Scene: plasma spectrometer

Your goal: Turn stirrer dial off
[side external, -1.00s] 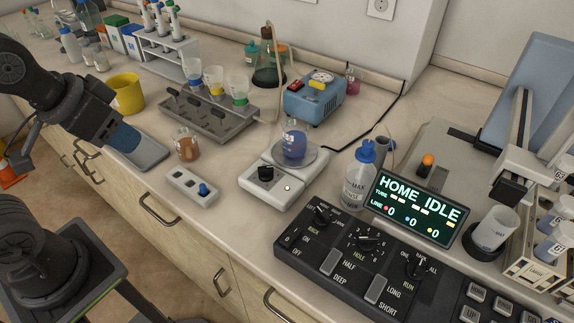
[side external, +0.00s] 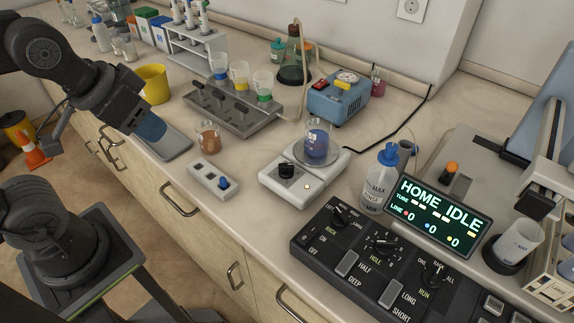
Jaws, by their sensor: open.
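The stirrer (side external: 271,188) is a white box on the bench in the middle of the side view. Its black dial (side external: 287,171) is on the front face, with a small glowing light (side external: 307,187) to its right. A beaker of blue liquid (side external: 317,145) stands on its round plate. The dial's exact setting is too small to read. My gripper (side external: 151,128) is at the left, blue at its end, above or in front of a grey tray. It is open and well apart from the dial. Its separate fingertips are hard to make out.
A switch block with a blue knob (side external: 224,183) and a brown-liquid beaker (side external: 208,139) stand left of the stirrer. A wash bottle (side external: 379,184) and black control panel (side external: 345,240) are to its right. A blue pump (side external: 336,99) stands behind. Bare bench lies around the stirrer's front.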

